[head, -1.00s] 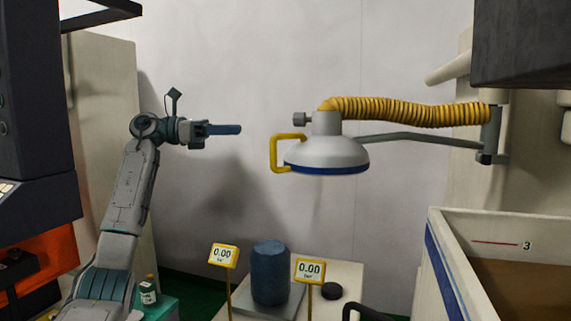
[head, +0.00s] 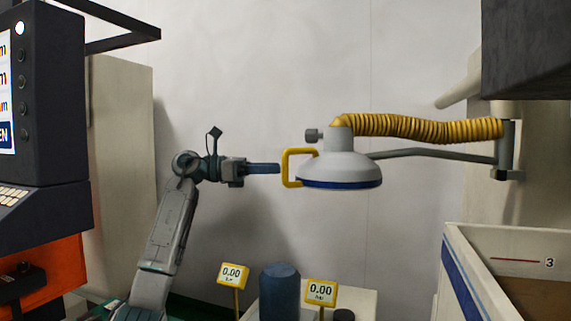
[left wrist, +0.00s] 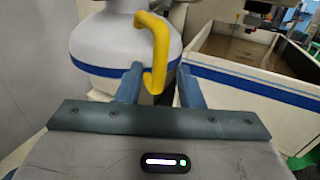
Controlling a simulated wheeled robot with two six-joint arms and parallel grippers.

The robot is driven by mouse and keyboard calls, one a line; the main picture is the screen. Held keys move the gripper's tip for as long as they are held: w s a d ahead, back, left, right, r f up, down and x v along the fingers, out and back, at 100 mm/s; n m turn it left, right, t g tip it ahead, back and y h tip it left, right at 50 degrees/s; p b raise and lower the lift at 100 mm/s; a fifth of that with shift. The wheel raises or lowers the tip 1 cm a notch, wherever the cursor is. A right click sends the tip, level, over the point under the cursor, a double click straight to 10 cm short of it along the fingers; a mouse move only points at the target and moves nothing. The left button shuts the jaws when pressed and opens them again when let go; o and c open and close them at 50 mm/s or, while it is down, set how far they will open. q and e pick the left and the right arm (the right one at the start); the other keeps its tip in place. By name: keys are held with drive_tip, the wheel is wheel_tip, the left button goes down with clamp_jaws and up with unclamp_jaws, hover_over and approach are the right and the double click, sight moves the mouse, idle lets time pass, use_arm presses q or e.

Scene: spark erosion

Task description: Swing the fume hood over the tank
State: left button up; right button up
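The fume hood (head: 340,168) is a pale grey dome with a blue rim, hanging on a jointed wall arm (head: 440,154). Its yellow handle (head: 287,168) sticks out on the left side. My left gripper (head: 278,169) points right, its tips just at the handle. In the left wrist view, my left gripper (left wrist: 158,84) has its fingers apart, with the yellow handle (left wrist: 164,50) between them, not clamped. The tank (head: 462,275), with pale walls and a blue stripe, stands at the lower right. The hood hangs left of it. My right gripper is not in view.
A yellow ribbed hose (head: 420,126) runs above the hood's arm. A dark control panel (head: 45,120) is at left.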

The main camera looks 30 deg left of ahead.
sight(285, 178)
use_arm(q)
drive_tip(key=shift+p+x, duration=0.55)
drive_tip(key=shift+x, duration=1.55)
clamp_jaws()
